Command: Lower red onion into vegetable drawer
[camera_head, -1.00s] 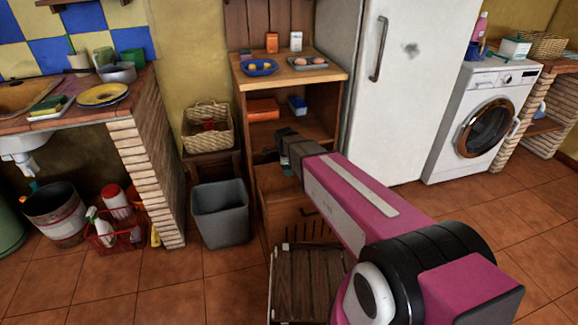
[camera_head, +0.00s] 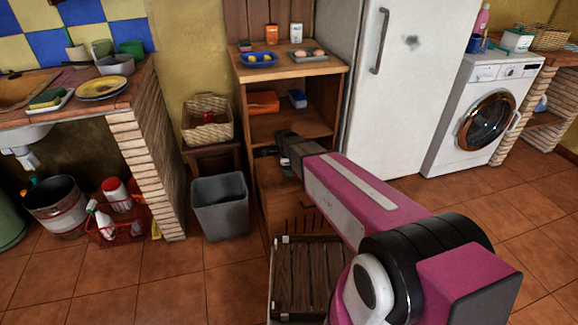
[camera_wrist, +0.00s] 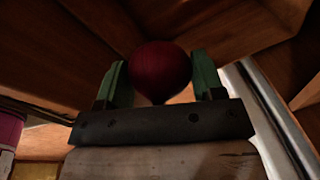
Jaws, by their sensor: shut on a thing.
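A dark red onion (camera_wrist: 160,72) sits between the two green fingers of my gripper (camera_wrist: 162,80) in the wrist view, and the gripper is shut on it. In the head view my gripper (camera_head: 282,165) is at the front of the wooden cabinet, below its open shelf. My pink arm covers part of this area, and I cannot make out the onion there. A slatted wooden box (camera_head: 276,285), which looks like the vegetable drawer, is low at the cabinet's front, partly behind my arm.
The wooden cabinet (camera_head: 290,75) carries a blue bowl (camera_head: 259,59) and an egg tray (camera_head: 308,55). A grey bin (camera_head: 220,205) and a wicker basket (camera_head: 207,120) stand to its left. The white fridge (camera_head: 405,100) is close on the right. Floor is clear at front left.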

